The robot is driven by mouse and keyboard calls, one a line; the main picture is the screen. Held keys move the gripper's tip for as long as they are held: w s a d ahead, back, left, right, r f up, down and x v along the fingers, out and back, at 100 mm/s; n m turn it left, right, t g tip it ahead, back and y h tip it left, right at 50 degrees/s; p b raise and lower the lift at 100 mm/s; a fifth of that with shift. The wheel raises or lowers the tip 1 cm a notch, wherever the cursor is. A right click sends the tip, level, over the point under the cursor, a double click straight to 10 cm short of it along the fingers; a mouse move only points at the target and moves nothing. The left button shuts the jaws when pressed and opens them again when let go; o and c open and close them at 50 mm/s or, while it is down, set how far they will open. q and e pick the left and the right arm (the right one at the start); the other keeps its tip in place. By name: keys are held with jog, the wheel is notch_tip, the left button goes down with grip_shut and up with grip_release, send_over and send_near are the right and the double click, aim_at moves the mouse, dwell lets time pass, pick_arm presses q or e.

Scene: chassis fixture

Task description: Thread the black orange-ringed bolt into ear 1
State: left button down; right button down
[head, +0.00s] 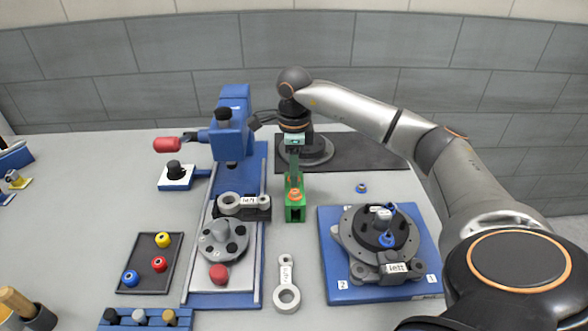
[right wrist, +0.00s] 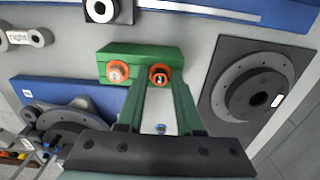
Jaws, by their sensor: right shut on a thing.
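The black orange-ringed bolt (right wrist: 159,75) stands in a green block (right wrist: 140,55), which also shows in the head view (head: 295,212). My right gripper (right wrist: 157,88) reaches down to the block and is shut on this bolt. In the head view my right gripper (head: 294,180) is just above the block. A second orange-ringed bolt (right wrist: 117,71) with a lighter head sits beside it in the block. The chassis (head: 357,218) lies on a blue board (head: 335,255) at the right, with labels 1 (head: 431,279) and 2 (head: 342,284) at its front corners. My left gripper is out of view.
A blue press (head: 230,125) with a red handle stands left of the block. A loose link (head: 286,275) lies between the press base and the board. A small blue ringed part (head: 361,188) lies behind the board. A dark tray (head: 143,270) holds coloured ringed parts.

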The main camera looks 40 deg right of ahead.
jog(key=shift+f, duration=0.2)
jog(key=shift+w+d+r+p, duration=0.1)
jog(key=shift+w+r+p, duration=0.05)
jog(key=shift+r+p, duration=0.85)
notch_tip(320, 180, up, 5)
jog(key=p, duration=0.4)
jog(key=shift+r, duration=0.1)
